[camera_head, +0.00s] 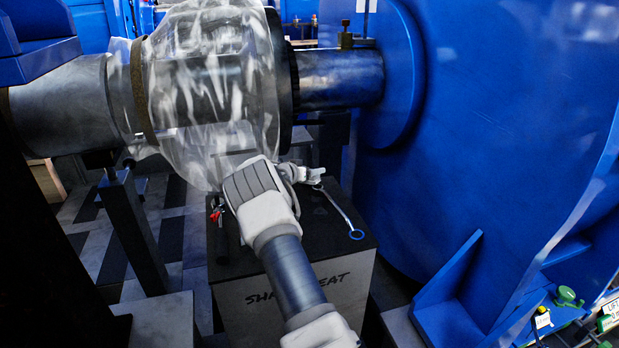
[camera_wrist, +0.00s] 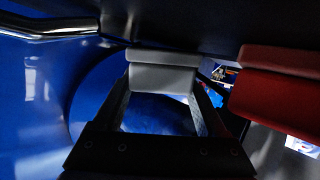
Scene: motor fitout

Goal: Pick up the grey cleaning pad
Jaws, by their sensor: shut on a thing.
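The grey cleaning pad (camera_wrist: 163,74) is a light grey block with a seam along it, held between the two dark fingers of my gripper (camera_wrist: 162,90) in the wrist view. The gripper is shut on it. In the head view my gripper (camera_head: 300,174) is above the dark top of a block and below the shaft. It is small there and partly hidden by my wrist, so I cannot make out the pad clearly.
A red block (camera_wrist: 278,98) is close on the right in the wrist view. A wrench (camera_head: 357,234) lies on the marked block (camera_head: 340,292). The plastic-wrapped shaft (camera_head: 215,85) is just above my wrist. The big blue housing (camera_head: 500,120) fills the right.

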